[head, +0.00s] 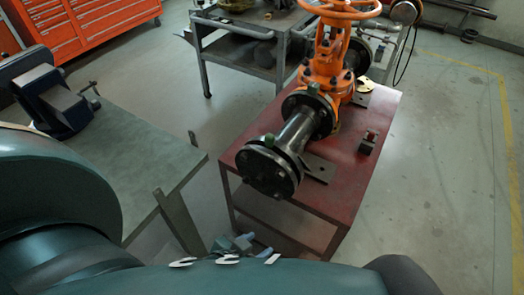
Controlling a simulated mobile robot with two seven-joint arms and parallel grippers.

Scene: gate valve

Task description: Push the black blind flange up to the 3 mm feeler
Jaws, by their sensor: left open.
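The black blind flange (264,178) is at the near end of a dark pipe spool (299,127) on the red table. It stands upright, facing me, with bolt holes or bolts around its face. A small green piece (269,140) sits at the top of the flange joint; it may be the feeler, but I cannot tell. The gap behind the flange is too small to judge. My left gripper (246,243) is open at the bottom, below and in front of the flange, apart from it and partly hidden by my arm. My right gripper is not in view.
An orange gate valve (336,60) with a handwheel stands behind the spool. A small dark and red object (368,142) lies on the red table (362,182). A green-topped bench (145,135) with a blue vise (55,102) is at left. A grey cart (248,50) stands behind.

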